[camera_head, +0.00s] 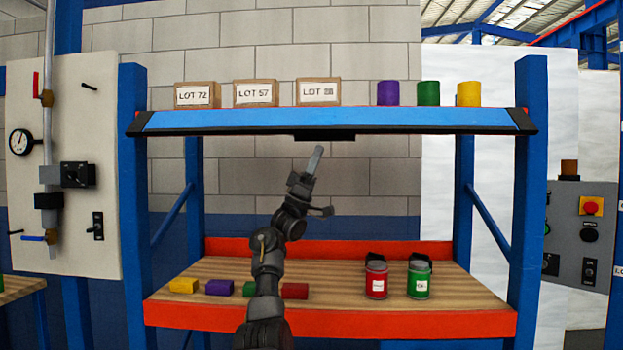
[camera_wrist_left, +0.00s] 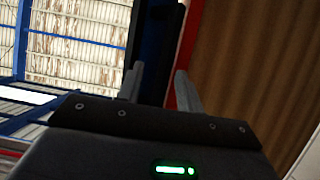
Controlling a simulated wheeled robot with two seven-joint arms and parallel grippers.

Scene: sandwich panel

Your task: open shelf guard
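The shelf guard is a long blue panel (camera_head: 330,119) with black ends and a black lower edge, running along the front of the upper shelf. A short black handle (camera_head: 324,137) hangs at the middle of that edge. The space below it, over the lower shelf, is uncovered. My left gripper (camera_head: 317,153) points up just below the handle. In the left wrist view its two grey fingers (camera_wrist_left: 158,80) are apart, with a black and blue part (camera_wrist_left: 158,38) beyond them. I cannot tell whether they touch it. My right gripper is in neither view.
The lower shelf (camera_head: 330,322) holds coloured blocks (camera_head: 219,287), a red can (camera_head: 376,280) and a green can (camera_head: 419,280). Boxes (camera_head: 256,93) and coloured cylinders (camera_head: 428,93) stand on the upper shelf. Blue posts (camera_head: 133,210) flank the rack. The underside of a brown board (camera_wrist_left: 250,70) shows close in the wrist view.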

